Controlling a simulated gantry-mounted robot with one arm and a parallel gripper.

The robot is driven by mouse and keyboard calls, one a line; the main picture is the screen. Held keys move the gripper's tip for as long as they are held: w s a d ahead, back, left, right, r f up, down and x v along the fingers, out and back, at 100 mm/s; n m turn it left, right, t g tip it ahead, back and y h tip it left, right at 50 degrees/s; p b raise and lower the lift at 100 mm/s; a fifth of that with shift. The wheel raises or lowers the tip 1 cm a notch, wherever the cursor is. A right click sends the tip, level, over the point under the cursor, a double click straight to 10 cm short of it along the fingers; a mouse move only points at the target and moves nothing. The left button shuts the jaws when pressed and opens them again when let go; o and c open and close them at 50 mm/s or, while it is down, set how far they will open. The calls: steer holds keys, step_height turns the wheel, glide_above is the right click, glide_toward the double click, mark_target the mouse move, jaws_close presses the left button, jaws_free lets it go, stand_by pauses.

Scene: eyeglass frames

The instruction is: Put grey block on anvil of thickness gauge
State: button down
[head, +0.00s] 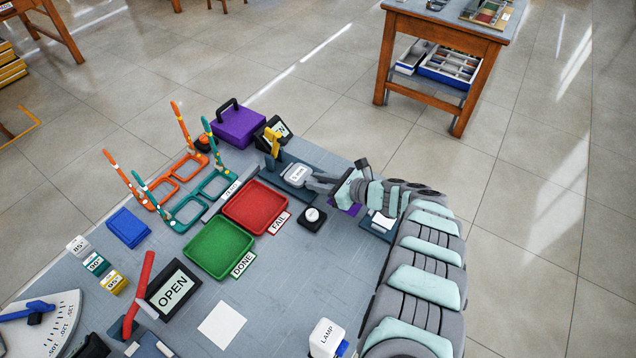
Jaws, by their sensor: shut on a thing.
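The thickness gauge (272,160) stands near the far right edge of the bench, with a dark blue-grey base, an upright post and a yellow part on top. A light grey block (297,172) with a small white label is over the gauge's base, just right of the post. My gripper (312,181) reaches in from the right and is shut on the grey block's right side. The anvil is hidden, and I cannot tell whether the block touches it or is held just above it.
A red tray (255,208) marked FAIL and a green tray (219,247) marked DONE lie left of my arm. A small black dial-like thing (312,217) sits below the gripper. Orange and teal eyeglass frames (186,211) stand at left. A purple box (238,128) stands behind the gauge.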

steer(key=shift+w+r, duration=0.1)
steer(key=shift+r, duration=0.05)
steer(key=shift+f, duration=0.25)
steer(key=c, duration=1.2)
jaws_free()
steer(key=shift+r, duration=0.1)
steer(key=shift+r, duration=0.15)
steer(key=shift+s+d+r, duration=0.2)
steer(key=p+v, duration=0.2)
steer(key=v, duration=0.9)
steer(key=shift+s+d+f+p, duration=0.15)
steer(key=shift+d+p, duration=0.05)
steer(key=shift+p, duration=0.1)
